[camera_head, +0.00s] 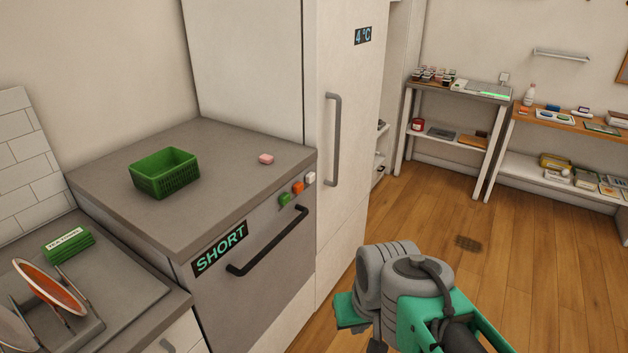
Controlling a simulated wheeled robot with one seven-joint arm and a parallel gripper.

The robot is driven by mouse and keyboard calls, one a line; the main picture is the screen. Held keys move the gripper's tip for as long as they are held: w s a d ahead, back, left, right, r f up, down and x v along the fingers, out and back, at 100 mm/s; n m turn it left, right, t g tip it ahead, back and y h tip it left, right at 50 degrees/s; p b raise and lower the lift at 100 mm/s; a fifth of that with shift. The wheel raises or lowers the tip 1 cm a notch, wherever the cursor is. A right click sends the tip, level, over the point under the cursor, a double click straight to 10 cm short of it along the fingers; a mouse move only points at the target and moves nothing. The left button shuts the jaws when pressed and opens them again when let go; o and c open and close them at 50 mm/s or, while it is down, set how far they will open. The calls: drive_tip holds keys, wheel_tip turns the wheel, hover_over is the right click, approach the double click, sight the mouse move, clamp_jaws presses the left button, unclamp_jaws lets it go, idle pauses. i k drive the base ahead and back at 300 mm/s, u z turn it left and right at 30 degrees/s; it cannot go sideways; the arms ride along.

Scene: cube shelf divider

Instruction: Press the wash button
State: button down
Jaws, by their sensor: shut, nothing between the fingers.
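The grey-fronted appliance (285,225) stands left of centre, with a black bar handle and a panel reading SHORT (220,248). Three small buttons sit in a row at its upper right front: green (285,199), orange (298,188) and white (310,178). No label shows which one is the wash button. My arm is at the lower right, in front of the wood floor. My gripper (352,312) shows only in part at its left side, shut and empty, below and to the right of the buttons and apart from them. Its fingertips are mostly hidden.
A green basket (165,174) and a pink block (266,159) are on the appliance's grey top. A tall white fridge (345,60) with a grey handle stands right beside it. A dish rack with plates (50,287) is at lower left.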

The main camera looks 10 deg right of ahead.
sight(310, 178)
drive_tip(key=u, duration=4.55)
drive_tip(key=k, duration=2.25)
drive_tip(key=z, duration=0.35)
